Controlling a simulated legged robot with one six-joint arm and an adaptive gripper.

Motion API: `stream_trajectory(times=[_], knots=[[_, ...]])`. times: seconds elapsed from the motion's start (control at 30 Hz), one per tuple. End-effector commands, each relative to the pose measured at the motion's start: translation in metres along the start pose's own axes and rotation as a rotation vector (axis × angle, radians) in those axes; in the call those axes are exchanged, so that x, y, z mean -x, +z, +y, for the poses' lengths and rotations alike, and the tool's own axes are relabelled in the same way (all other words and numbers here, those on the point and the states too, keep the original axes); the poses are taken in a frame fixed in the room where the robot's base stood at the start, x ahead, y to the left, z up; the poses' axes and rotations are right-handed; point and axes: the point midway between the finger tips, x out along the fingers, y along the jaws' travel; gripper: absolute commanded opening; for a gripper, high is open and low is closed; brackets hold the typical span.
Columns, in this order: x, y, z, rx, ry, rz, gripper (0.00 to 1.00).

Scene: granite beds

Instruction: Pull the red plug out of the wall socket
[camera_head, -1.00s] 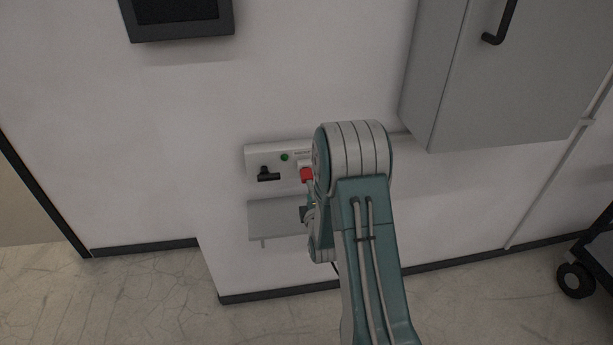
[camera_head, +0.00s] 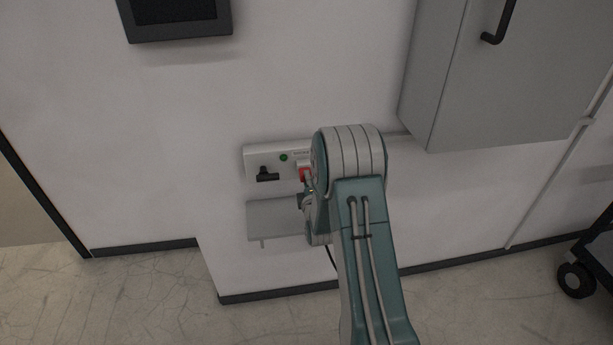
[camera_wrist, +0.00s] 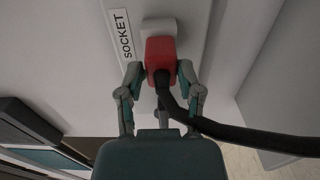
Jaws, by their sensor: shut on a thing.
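The red plug (camera_wrist: 160,59) is in the wrist view, with its red body against the white socket (camera_wrist: 158,27) beside a label reading "SOCKET". A black cable (camera_wrist: 230,128) runs from the plug to the right. My gripper (camera_wrist: 160,80) is shut on the red plug, one finger on each side of it. In the head view the red plug (camera_head: 304,174) shows at the white socket strip (camera_head: 262,157), partly hidden behind my arm. The gripper's fingers are mostly hidden there.
A black plug (camera_head: 267,174) and a green light (camera_head: 283,157) are on the strip, left of the red plug. A grey shelf (camera_head: 272,219) sits below. A grey cabinet (camera_head: 480,75) hangs at upper right, and a dark screen (camera_head: 175,15) at upper left.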

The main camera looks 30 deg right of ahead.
Motion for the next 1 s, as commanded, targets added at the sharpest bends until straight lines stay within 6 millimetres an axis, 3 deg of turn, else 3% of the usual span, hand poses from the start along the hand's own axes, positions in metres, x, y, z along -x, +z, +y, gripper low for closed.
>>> stream_trajectory(times=[0.07,1.0], knots=[[0.000,0.000,0.000,0.000,0.001,0.000,0.00],[0.011,0.000,0.001,0.000,0.001,0.000,0.00]])
